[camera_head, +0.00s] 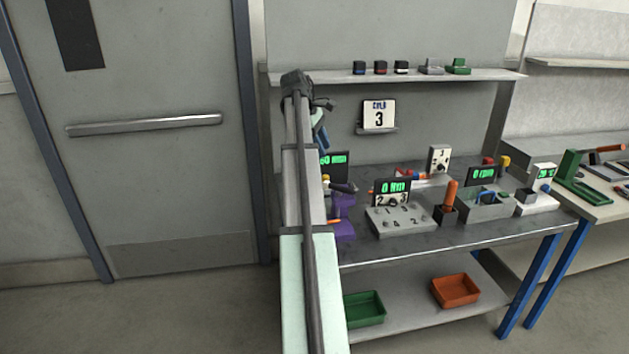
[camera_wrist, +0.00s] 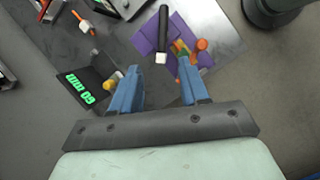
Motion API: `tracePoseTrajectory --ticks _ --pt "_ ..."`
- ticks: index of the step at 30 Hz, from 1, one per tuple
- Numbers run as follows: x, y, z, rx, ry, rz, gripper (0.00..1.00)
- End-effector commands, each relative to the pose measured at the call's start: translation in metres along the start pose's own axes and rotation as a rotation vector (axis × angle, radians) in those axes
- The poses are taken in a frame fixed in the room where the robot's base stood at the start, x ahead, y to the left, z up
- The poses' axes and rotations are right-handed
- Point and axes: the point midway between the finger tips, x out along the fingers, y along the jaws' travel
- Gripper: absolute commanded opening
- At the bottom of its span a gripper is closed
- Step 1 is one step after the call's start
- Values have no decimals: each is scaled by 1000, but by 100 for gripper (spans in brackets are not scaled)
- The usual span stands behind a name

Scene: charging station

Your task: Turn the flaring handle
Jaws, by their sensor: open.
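A purple flaring device (camera_head: 343,225) stands on the left end of the metal bench, partly hidden by my arm in the head view. A black handle (camera_head: 344,187) shows at its top. In the wrist view the purple device (camera_wrist: 153,35) lies beyond my fingers. Its black handle (camera_wrist: 163,30) ends in a white tip near the gap between the fingertips, with orange and green parts to its right. My gripper (camera_wrist: 159,72) is open, its two blue fingers apart and nothing held between them. I cannot tell whether a finger touches the device.
A dark display with green digits (camera_wrist: 77,88) stands left of my fingers. A grey numbered block (camera_head: 398,220) and an orange-handled tool (camera_head: 450,195) are farther right on the bench. A shelf (camera_head: 400,76) runs above. Green and orange trays sit below.

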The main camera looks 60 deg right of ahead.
Motion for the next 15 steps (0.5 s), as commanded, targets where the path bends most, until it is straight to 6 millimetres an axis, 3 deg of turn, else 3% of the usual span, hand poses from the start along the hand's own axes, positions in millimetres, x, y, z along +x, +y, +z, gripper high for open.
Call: tracePoseTrajectory --ticks 15 --pt "0 11 -4 439 31 49 45"
